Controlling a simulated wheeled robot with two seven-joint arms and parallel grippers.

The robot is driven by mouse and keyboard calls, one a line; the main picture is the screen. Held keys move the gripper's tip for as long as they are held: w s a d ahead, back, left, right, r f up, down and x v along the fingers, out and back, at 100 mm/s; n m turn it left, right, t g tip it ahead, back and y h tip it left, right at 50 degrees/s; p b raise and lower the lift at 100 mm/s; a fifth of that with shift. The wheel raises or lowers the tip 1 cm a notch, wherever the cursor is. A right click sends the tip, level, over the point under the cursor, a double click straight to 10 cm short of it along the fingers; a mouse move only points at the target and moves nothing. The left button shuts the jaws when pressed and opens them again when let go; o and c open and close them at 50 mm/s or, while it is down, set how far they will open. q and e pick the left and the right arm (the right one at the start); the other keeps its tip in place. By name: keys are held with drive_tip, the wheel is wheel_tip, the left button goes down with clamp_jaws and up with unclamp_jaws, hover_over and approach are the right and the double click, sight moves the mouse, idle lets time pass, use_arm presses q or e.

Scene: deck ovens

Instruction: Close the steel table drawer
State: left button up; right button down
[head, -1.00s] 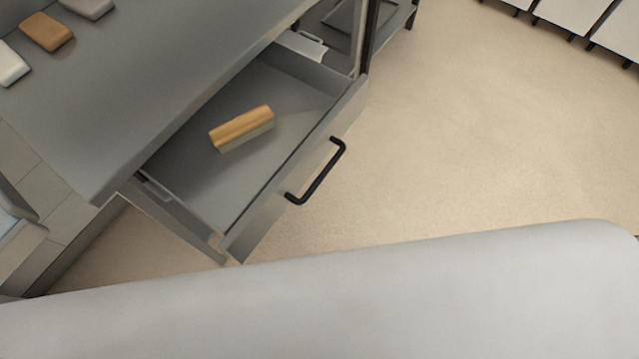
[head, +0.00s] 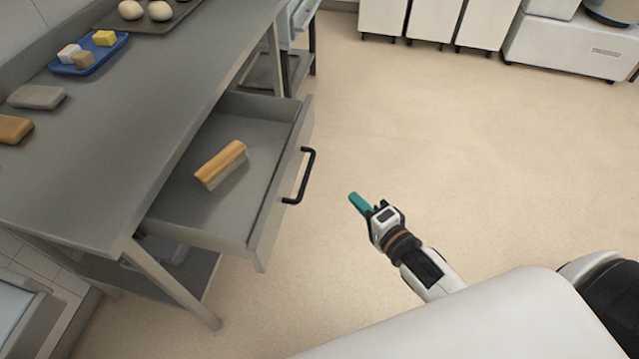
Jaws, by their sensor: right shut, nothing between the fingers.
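The steel table drawer (head: 262,222) is pulled out from under the steel table (head: 150,130). A black bar handle (head: 302,176) is on its front face. A brush with a wooden back (head: 220,164) lies inside the drawer. My right gripper (head: 357,201), with teal fingertips, is shut and empty. It is to the right of the drawer front, apart from the handle, in front of open floor. My left gripper is out of view.
On the tabletop are a blue tray (head: 110,47) with small blocks, a dark tray (head: 150,24) with dough balls, a grey block (head: 37,97) and a brown block (head: 14,130). White bins (head: 432,20) stand at the back. The floor (head: 400,130) right of the drawer is clear.

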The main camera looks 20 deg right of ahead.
drive_tip(key=w+a+f, duration=0.2)
drive_tip(key=w+a, duration=0.3)
drive_tip(key=w, duration=0.5)
drive_tip(key=shift+w, duration=0.15)
